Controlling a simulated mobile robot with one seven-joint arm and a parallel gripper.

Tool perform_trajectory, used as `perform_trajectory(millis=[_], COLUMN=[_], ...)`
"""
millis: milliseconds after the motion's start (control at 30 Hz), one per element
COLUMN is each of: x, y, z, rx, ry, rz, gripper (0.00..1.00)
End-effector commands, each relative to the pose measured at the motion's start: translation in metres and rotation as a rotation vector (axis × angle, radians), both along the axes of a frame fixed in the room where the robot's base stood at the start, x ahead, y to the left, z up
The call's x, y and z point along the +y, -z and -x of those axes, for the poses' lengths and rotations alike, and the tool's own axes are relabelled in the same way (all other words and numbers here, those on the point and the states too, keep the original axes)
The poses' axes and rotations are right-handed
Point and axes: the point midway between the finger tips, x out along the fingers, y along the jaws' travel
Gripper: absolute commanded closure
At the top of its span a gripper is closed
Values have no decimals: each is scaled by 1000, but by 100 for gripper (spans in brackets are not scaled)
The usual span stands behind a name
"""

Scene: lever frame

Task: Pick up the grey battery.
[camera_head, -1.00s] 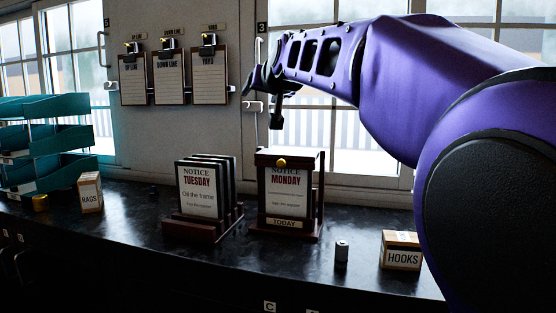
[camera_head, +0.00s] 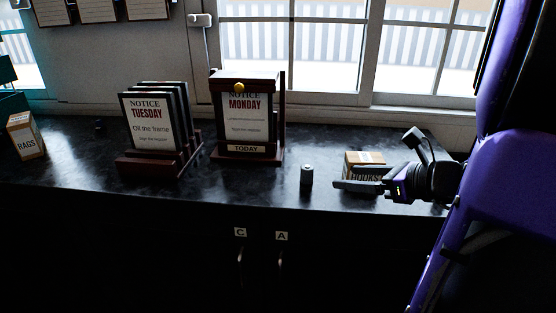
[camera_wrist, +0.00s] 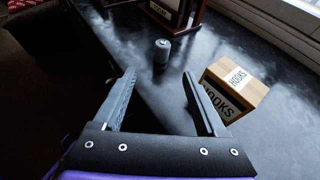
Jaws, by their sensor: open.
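The grey battery (camera_head: 306,175) stands upright on the dark counter, between the Monday notice stand and the hooks box. In the wrist view the battery (camera_wrist: 161,51) is ahead of the fingertips, roughly in line with the gap between them. My gripper (camera_head: 372,180) is low over the counter, to the right of the battery and in front of the hooks box, with its fingers pointing left toward the battery. In the wrist view my gripper (camera_wrist: 160,75) is open and empty, and the battery is apart from both fingers.
A cardboard hooks box (camera_wrist: 235,87) stands close beside the right finger in the wrist view. The Monday notice stand (camera_head: 247,120) is behind and left of the battery, with the Tuesday notices (camera_head: 152,125) further left. The counter's front edge lies near the battery.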

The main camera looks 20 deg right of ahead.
Motion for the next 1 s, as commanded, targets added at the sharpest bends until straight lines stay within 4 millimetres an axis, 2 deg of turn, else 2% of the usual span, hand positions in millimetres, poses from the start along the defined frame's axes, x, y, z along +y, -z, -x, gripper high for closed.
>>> perform_trajectory(millis=[167, 500, 600, 833, 1000], x=[12, 43, 48, 54, 63], y=[11, 39, 44, 51, 67], z=[-19, -79, -90, -102, -122], rx=[1, 0, 0, 0, 2], ry=[6, 5, 7, 6, 5], rz=[-18, -13, -14, -12, -14], gripper=[26, 26, 26, 26, 26])
